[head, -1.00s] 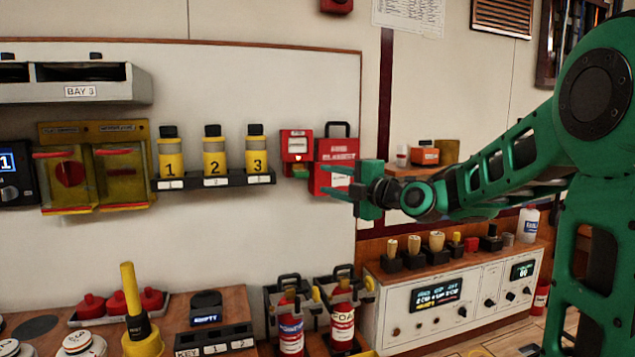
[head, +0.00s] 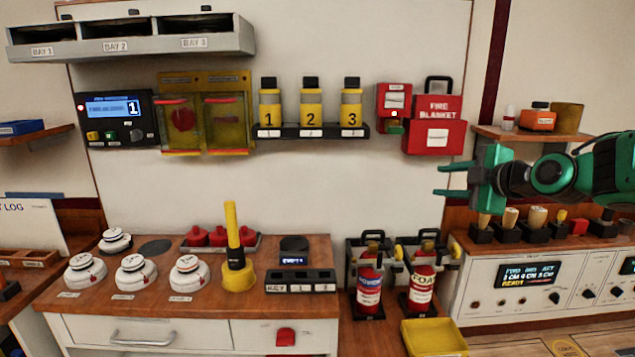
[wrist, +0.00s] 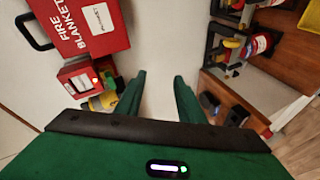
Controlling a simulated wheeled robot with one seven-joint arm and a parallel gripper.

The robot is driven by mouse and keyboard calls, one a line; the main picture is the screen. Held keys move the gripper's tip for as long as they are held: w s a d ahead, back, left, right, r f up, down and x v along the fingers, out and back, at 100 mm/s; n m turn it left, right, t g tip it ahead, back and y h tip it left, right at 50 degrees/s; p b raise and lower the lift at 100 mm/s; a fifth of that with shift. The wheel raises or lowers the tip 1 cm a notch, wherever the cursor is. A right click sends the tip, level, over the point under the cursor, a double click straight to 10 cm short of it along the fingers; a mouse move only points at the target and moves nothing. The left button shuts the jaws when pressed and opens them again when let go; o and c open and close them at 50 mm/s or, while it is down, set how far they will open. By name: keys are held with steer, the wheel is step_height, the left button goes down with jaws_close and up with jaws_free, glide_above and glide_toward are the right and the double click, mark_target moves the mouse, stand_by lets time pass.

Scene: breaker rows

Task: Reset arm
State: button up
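My gripper (head: 452,180) is green and sits at the right in the head view, its two fingers pointing left. It is in front of the wall, just below and right of the red fire blanket box (head: 432,137). In the wrist view my gripper (wrist: 160,95) has its fingers apart with only pale wall between them. It is open and empty, touching nothing that I can see. My green arm (head: 590,170) reaches in from the right edge, in front of the right counter and shelf.
A wooden counter (head: 100,290) holds detectors and a yellow tool (head: 235,250). Two extinguishers (head: 368,280) stand in racks right of it. A yellow bin (head: 435,338) is low in front. A control panel (head: 530,280) stands below my arm.

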steer(key=s+d+f+m+g+h, duration=0.3)
steer(key=s+d+f+m+g, duration=0.2)
steer(key=s+f+m, duration=0.45)
steer(key=s+d+f+m+g, duration=0.1)
steer(key=s+f+m+g, duration=0.2)
steer(key=s, duration=0.6)
steer(key=s+d+f+m+g, duration=0.1)
steer(key=s+f+m+g, duration=0.1)
steer(key=s+m, duration=0.4)
steer(key=s+d+f+m+g+h, duration=0.1)
steer(key=s+d+f+m+g, duration=0.1)
steer(key=s, duration=1.2)
step_height(320, 180, down, 2)
steer(key=m+g, duration=0.1)
steer(key=m, duration=0.2)
steer(key=shift+g, duration=0.3)
steer(key=shift+d+f, duration=0.1)
steer(key=shift+w+f, duration=0.25)
steer(key=shift+w, duration=0.3)
